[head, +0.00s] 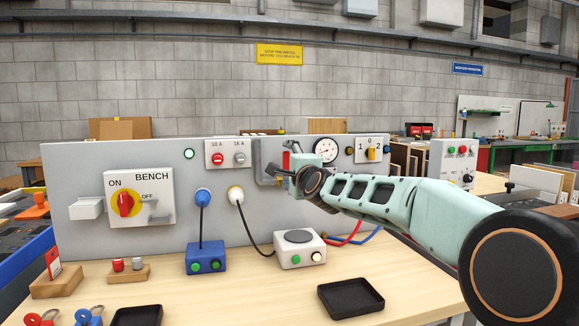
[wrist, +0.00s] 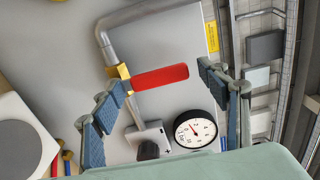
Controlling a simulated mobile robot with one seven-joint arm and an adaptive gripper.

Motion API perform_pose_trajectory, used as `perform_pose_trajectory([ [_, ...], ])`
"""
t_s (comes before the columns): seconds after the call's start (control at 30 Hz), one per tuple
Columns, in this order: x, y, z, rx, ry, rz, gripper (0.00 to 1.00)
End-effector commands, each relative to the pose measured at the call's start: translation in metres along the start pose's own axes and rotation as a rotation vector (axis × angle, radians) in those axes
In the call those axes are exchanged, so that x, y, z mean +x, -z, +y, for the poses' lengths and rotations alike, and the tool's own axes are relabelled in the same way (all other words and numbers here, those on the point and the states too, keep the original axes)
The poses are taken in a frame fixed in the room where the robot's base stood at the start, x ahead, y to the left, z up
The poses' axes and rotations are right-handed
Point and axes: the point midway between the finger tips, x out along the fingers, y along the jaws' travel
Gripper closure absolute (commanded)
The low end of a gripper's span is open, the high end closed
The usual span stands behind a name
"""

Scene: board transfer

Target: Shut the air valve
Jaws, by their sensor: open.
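The air valve has a red lever handle (wrist: 160,77) and a brass body (wrist: 119,72) on a grey pipe (wrist: 150,12). In the wrist view the lever appears to stand roughly across the pipe. My gripper (wrist: 165,80) is open, with one blue-padded finger on each side of the lever, near its two ends. I cannot tell whether either finger touches it. In the head view my gripper (head: 276,175) is in front of the panel at the valve. A bit of the red lever (head: 286,161) shows behind it, and the rest is mostly hidden.
A pressure gauge (wrist: 195,129) is close to my right finger in the wrist view. The grey panel (head: 90,235) also carries a red bench switch (head: 126,204) and plugged cables. A white box (head: 300,253), a blue box (head: 206,258) and a black tray (head: 350,297) stand on the bench.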

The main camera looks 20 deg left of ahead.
Motion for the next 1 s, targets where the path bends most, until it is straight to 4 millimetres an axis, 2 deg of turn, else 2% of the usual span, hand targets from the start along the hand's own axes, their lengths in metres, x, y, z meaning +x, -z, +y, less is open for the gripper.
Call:
perform_pose_trajectory([
  [0.17, -0.007, 0.002, -0.001, 0.000, 0.000, 0.002, 0.32],
  [0.6, -0.063, 0.002, 0.000, -0.004, 0.000, 0.003, 0.32],
  [1.0, -0.103, 0.002, -0.002, -0.001, 0.003, 0.003, 0.32],
])
